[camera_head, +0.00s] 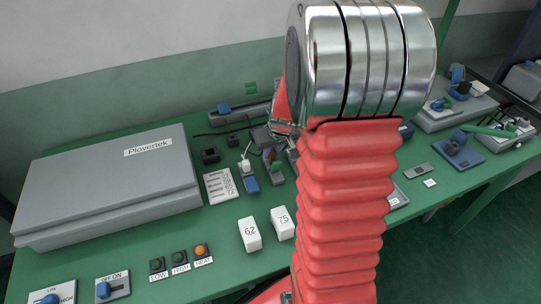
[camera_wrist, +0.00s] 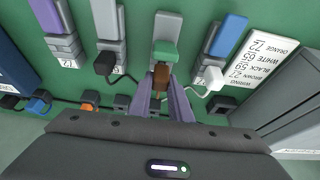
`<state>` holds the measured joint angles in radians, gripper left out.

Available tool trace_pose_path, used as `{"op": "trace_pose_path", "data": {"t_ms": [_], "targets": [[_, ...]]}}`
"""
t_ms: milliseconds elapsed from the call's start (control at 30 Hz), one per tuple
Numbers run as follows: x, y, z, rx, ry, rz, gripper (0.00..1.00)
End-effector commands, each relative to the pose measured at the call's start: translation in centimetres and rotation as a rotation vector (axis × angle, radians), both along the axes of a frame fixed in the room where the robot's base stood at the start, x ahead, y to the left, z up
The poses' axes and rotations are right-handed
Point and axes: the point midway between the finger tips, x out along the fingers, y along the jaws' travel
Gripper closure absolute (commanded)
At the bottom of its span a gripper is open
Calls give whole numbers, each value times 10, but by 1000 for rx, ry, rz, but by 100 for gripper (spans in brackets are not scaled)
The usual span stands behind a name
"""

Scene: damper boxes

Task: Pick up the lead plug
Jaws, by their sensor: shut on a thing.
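The fingers of my gripper (camera_wrist: 161,82) reach in from the bottom of the wrist view and are shut on a small brown plug (camera_wrist: 160,74). The plug lies right against a green piece (camera_wrist: 165,51) on a pale grey block (camera_wrist: 167,26). I cannot tell whether the plug is seated in the block or only touching it. A black plug (camera_wrist: 104,63) sits at the block to the left and a white plug (camera_wrist: 212,77) at the block to the right. In the head view my arm hides most of my gripper.
A label card (camera_wrist: 262,58) lists colours and numbers. A large grey box (camera_head: 110,185) stands at the left of the green table. Two white blocks marked 62 (camera_head: 250,234) and 75 (camera_head: 282,223) and buttons (camera_head: 180,257) lie in front. Dark cables run between the plugs.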

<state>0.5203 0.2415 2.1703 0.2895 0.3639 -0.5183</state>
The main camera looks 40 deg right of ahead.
Motion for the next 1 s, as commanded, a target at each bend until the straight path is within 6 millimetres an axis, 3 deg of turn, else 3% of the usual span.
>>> {"op": "trace_pose_path", "data": {"t_ms": [300,500,1000], "targets": [[1,0,56,-3,-3,0,100],[0,0,79,-2,-2,1,100],[0,0,83,-1,0,1,100]]}}
